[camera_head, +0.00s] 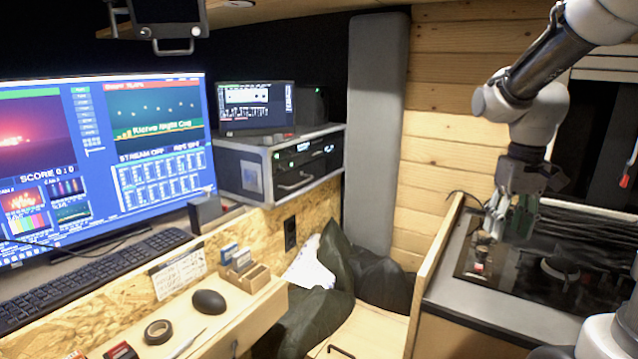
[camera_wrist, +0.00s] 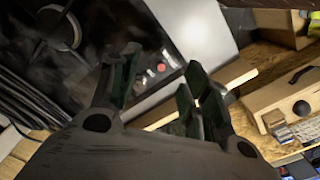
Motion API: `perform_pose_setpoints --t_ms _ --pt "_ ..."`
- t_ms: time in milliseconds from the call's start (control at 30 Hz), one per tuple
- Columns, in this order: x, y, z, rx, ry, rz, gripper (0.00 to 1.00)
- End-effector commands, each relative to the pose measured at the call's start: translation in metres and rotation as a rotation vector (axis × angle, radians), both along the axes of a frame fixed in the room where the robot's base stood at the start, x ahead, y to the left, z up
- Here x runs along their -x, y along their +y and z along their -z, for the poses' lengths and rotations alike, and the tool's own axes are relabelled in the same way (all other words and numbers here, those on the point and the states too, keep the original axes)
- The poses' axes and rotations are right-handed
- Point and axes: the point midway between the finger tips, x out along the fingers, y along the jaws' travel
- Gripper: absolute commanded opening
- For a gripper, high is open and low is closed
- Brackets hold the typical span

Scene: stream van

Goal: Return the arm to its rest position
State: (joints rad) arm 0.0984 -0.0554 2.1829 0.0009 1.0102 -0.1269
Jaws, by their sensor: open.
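My arm reaches in from the upper right in the head view. My gripper (camera_head: 507,214) points downward above the dark counter at the right. In the wrist view my gripper (camera_wrist: 157,88) shows its two dark fingers spread apart, with nothing between them. The black glossy panel (camera_head: 520,272) lies under and beside the fingers. A small object with a red and white part (camera_head: 478,267) is just below the fingertips in the head view; I cannot tell whether it touches them.
A wooden partition (camera_head: 437,254) stands left of the counter. Dark bags (camera_head: 385,285) lie between. Open air is above the bags.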

Motion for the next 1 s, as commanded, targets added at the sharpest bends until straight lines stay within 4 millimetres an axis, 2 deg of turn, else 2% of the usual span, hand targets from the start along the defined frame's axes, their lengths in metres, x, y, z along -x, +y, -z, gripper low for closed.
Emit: perform_pose_setpoints --t_ms 33,200,300,400,500,633,1000 --pt "0.019 0.005 -0.006 0.002 -0.025 0.019 0.47" --pt "0.084 0.018 -0.020 0.002 -0.123 0.073 0.47" --pt "0.116 0.025 -0.024 -0.001 -0.193 0.075 0.47" --pt "0.137 0.029 -0.028 -0.002 -0.258 0.059 0.47" --pt "0.148 0.032 -0.035 -0.004 -0.315 0.046 0.47" --pt "0.150 0.034 -0.045 -0.006 -0.365 0.036 0.47" --pt "0.150 0.035 -0.047 -0.007 -0.371 0.031 0.47"
